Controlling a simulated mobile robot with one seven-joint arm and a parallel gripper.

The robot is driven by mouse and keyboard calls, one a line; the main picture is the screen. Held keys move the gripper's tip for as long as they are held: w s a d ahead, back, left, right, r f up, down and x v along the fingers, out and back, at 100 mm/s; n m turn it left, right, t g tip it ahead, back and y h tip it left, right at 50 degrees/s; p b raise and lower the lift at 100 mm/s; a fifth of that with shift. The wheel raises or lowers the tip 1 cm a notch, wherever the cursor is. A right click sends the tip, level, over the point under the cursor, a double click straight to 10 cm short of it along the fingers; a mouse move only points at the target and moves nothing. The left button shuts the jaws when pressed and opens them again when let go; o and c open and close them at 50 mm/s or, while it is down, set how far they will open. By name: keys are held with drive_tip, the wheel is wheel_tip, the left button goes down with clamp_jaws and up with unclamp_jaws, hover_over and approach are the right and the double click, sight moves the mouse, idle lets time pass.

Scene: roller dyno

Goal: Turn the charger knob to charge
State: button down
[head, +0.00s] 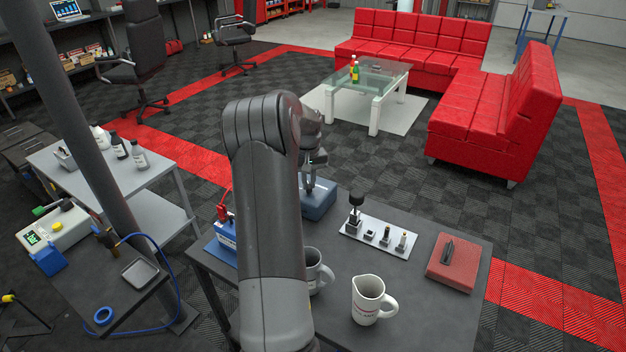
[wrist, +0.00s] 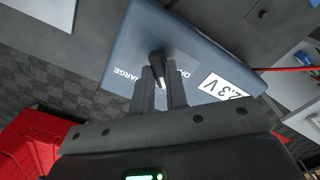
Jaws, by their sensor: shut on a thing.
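The charger is a blue-grey box (head: 318,203) on the dark table, partly hidden behind my arm in the head view. In the wrist view its face (wrist: 125,45) fills the upper middle, with the word CHARGE, another label partly covered, and a white display reading about 2.3 V, its left end covered. The small black knob (wrist: 156,54) stands on that face between the labels. My gripper (wrist: 164,80) is shut on the knob, one finger on each side. In the head view my gripper (head: 312,178) is over the charger. The knob's pointing direction is unclear.
A blue and white battery (head: 226,240) with a red clamp stands left of my arm. Two mugs, one grey (head: 316,270) and one white (head: 369,301), stand in front. A tray of small parts (head: 378,237) and a red box (head: 454,262) lie to the right.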

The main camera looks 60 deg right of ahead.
sight(309, 184)
drive_tip(key=m, duration=0.6)
drive_tip(key=shift+s+d+r+m, duration=0.1)
drive_tip(key=shift+d+r+m, duration=0.05)
drive_tip(key=shift+d+m, duration=0.15)
drive_tip(key=m, duration=0.6)
drive_tip(key=shift+a, duration=0.1)
drive_tip(key=shift+m, duration=0.3)
drive_tip(key=c, duration=1.4)
unclamp_jaws()
drive_tip(key=shift+a, duration=0.15)
drive_tip(key=shift+c, duration=0.2)
wheel_tip(309, 184, up, 10)
drive_tip(key=shift+r, duration=0.25)
